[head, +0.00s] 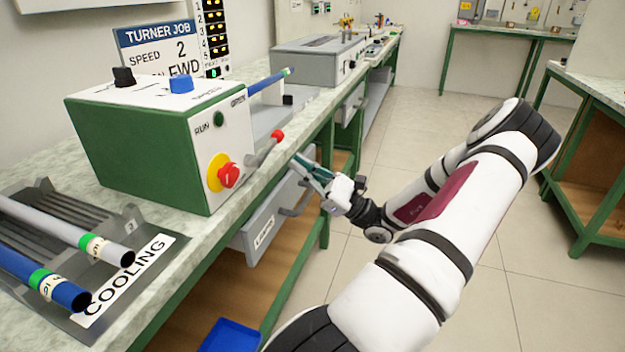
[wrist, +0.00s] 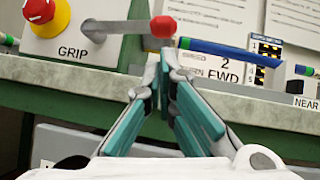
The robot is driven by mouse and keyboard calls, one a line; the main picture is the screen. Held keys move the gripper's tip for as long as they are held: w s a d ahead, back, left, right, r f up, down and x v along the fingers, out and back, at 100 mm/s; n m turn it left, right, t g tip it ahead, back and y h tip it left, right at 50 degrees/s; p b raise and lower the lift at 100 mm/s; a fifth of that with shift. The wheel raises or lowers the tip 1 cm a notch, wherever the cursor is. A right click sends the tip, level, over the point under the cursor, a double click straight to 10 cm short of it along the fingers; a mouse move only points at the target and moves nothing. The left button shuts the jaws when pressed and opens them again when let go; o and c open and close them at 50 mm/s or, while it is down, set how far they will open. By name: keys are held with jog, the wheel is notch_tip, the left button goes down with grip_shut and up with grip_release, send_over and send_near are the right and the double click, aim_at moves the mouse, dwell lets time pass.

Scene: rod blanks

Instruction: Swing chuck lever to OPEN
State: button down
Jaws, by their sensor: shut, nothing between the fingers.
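The chuck lever (head: 262,152) is a grey bar with a red knob (head: 277,135) on the right side of the green and white machine (head: 140,140). In the wrist view the lever (wrist: 118,27) lies nearly level beside a GRIP label, and its red knob (wrist: 163,27) is at the right end. My gripper (head: 299,161) is at the bench's front edge, just to the right of and below the knob. In the wrist view its teal fingertips (wrist: 166,58) are together and empty, just below the knob. I cannot tell whether they touch it. No OPEN mark is readable.
A red stop button (head: 228,175) on yellow sits left of the lever. A blue rod (head: 268,82) with a green band sticks out of the machine. A cooling rack (head: 150,250) holds rods at the front left. A drawer (head: 262,225) is below the bench edge.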

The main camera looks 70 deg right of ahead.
aim_at(269, 147)
jog(key=shift+b+x, duration=0.35)
jog(key=shift+x, duration=1.5)
jog(key=shift+r, duration=0.1)
jog(key=shift+d+r+n+y+p, duration=0.1)
jog(key=shift+r+n+y+p, duration=0.2)
jog(key=shift+n+y+p, duration=0.4)
